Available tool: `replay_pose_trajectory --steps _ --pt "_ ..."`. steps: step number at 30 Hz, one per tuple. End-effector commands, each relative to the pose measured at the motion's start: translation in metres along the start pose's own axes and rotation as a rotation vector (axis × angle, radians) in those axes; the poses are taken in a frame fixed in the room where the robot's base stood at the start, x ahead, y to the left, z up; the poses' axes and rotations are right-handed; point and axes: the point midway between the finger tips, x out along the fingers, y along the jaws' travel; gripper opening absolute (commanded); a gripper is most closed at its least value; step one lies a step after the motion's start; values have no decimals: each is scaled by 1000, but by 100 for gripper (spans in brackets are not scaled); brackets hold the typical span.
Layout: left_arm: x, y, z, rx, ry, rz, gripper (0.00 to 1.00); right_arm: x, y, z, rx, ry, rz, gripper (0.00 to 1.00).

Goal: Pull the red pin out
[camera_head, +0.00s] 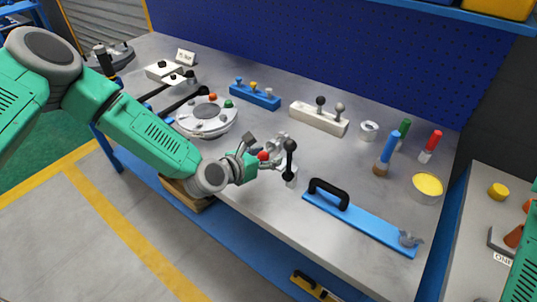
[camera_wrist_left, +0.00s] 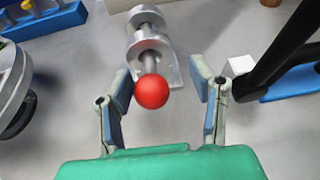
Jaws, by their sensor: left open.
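The red pin shows as a round red knob (camera_wrist_left: 152,91) on a grey shaft that goes into a silver flanged holder (camera_wrist_left: 148,42) in the left wrist view. In the head view the red knob (camera_head: 264,156) shows at my left gripper, with the silver holder (camera_head: 280,148) just beyond. My left gripper (camera_wrist_left: 163,88) is open. Its two fingers stand on either side of the knob, with gaps on both sides. In the head view my left gripper (camera_head: 256,150) partly hides the knob and the holder. My right gripper is not in view.
A black-knobbed lever (camera_head: 290,160) on a white base stands close to the right of the left gripper. A blue plate with a black handle (camera_head: 328,193) lies farther right. A round silver device (camera_head: 206,117) sits to the left. The bench front (camera_head: 262,203) is bare.

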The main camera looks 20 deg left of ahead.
Motion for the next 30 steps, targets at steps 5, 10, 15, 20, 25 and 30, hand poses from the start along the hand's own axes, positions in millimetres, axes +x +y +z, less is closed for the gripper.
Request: replay_pose_trajectory --steps 5,10,15,20,25,30 --pt "4 3 -1 -3 0 2 49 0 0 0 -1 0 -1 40" --pt "6 -1 0 1 1 2 49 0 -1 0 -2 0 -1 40" --pt "7 -5 1 5 3 4 0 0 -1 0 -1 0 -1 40" --pt "6 -3 2 4 0 3 0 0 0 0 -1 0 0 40" --pt "1 -1 0 1 -2 0 0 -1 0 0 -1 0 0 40" --pt "-8 -1 -4 -1 -2 1 0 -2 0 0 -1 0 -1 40"
